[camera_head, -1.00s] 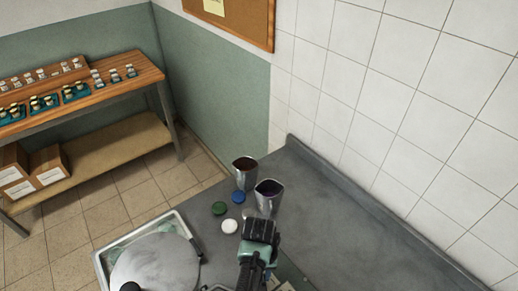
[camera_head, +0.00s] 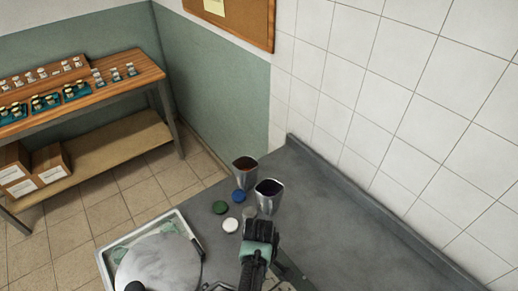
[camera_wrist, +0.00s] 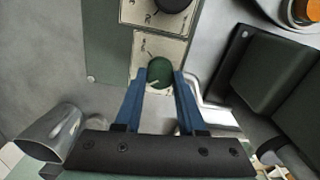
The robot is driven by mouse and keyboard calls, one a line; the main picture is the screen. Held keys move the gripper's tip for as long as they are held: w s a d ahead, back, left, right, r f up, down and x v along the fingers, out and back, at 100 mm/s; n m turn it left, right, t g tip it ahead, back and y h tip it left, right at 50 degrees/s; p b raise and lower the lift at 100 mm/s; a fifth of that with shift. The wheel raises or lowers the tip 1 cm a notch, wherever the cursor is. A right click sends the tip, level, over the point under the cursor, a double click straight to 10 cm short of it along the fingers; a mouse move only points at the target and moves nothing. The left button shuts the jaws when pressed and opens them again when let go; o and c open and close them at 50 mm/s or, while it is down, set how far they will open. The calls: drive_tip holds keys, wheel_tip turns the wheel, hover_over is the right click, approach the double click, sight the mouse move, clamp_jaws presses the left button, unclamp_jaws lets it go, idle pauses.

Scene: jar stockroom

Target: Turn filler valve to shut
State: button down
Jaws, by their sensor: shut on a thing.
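A round green knob (camera_wrist: 160,72) sits on a pale plate (camera_wrist: 146,46) with markings, on a dark green panel, in the wrist view. My gripper (camera_wrist: 160,76) has its two blue fingers on either side of the knob and is shut on it. A pale pointer mark shows on the knob's lower left. The plate's lettering is too small to read. In the head view my gripper's wrist (camera_head: 260,238) is at bottom centre, over the bench; the knob is hidden there.
A black knob (camera_wrist: 174,4) sits on another plate above. The bench's right side is clear.

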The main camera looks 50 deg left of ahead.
drive_tip(key=shift+w+a+r+n, duration=0.1)
drive_tip(key=shift+n, duration=0.4)
drive_tip(key=c, duration=0.5)
unclamp_jaws()
wheel_tip(320, 180, up, 13)
drive_tip(key=b, duration=0.2)
idle(0.4)
